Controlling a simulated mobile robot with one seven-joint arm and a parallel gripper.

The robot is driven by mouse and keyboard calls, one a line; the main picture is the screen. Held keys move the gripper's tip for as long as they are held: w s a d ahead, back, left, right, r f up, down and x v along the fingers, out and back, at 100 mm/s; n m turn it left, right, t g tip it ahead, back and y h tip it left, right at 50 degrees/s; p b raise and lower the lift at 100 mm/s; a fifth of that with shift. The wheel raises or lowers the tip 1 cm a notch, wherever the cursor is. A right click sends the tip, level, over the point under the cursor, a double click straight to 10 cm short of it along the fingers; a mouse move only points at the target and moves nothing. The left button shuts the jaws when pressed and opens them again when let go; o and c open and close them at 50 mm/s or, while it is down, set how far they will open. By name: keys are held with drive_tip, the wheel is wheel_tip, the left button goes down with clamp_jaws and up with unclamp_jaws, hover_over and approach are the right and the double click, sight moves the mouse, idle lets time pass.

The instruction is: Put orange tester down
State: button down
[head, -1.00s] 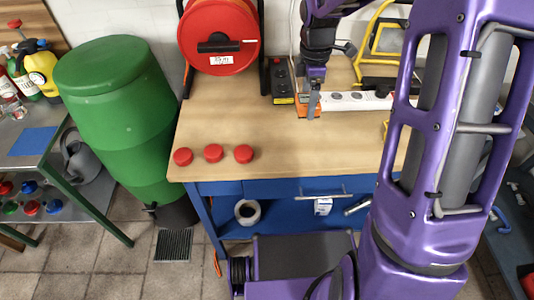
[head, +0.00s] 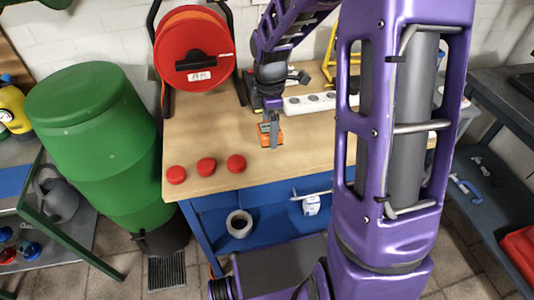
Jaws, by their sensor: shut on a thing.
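The orange tester (head: 262,134) is at the tip of my gripper (head: 271,130), over the wooden workbench (head: 215,135). My gripper points down and is shut on the tester. The tester is low, close to the bench top; I cannot tell whether it touches the wood. Part of it is hidden behind the gripper fingers.
A white power strip (head: 309,102) lies behind the gripper. A red cable reel (head: 195,48) stands at the back left. Several red caps, one here (head: 206,166), line the front left edge. Bare wood lies between the caps and the reel.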

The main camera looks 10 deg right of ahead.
sight(269, 158)
wheel_tip(269, 158, down, 8)
drive_tip(key=shift+r+b, duration=0.25)
drive_tip(key=shift+b, duration=0.05)
drive_tip(key=shift+f, duration=0.2)
unclamp_jaws()
wheel_tip(269, 158, up, 12)
drive_tip(key=shift+r+p, duration=0.2)
drive_tip(key=shift+p, duration=0.3)
